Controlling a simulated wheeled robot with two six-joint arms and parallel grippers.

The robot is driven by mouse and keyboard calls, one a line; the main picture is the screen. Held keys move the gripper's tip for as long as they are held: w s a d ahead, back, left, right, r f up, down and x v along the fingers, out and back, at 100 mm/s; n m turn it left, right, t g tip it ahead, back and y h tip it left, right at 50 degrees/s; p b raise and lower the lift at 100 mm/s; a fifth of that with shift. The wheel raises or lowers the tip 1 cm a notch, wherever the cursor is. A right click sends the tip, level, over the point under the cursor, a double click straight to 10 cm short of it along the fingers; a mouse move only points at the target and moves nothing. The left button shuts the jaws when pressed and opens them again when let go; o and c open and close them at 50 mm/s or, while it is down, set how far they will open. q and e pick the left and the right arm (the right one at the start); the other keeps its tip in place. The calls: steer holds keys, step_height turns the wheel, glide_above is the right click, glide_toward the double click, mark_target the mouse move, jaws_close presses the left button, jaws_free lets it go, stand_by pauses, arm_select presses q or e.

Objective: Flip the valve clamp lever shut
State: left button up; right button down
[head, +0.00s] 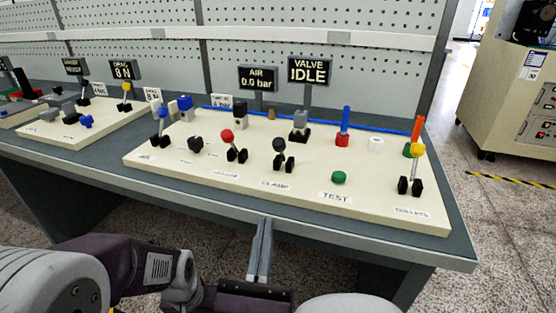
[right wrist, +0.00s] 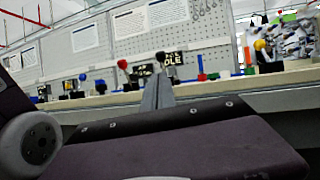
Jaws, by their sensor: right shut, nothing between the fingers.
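The clamp lever (head: 279,145) has a black ball knob on a short stem between black blocks, behind the CLAMP label on the cream panel (head: 300,196). It stands about upright. Its knob also shows in the right wrist view (right wrist: 160,57), just above my fingertips. A grey valve (head: 300,122) on a black base stands behind the lever, under a sign reading VALVE IDLE (head: 309,70). My right gripper (head: 262,226) is shut and empty, in front of the bench edge and apart from the lever. Its fingers (right wrist: 158,82) point toward the panel. My left gripper is not in view.
A red-knobbed lever (head: 228,137) stands left of the clamp lever, and a green TEST button (head: 339,177) lies to its right. A yellow-knobbed lever (head: 417,150) stands at the COLLETS label. Bare panel lies between the clamp lever and the front edge.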

mark_target(278, 149)
steer(key=b+x, duration=0.1)
steer(key=x, duration=1.3)
steer(key=shift+d, duration=0.1)
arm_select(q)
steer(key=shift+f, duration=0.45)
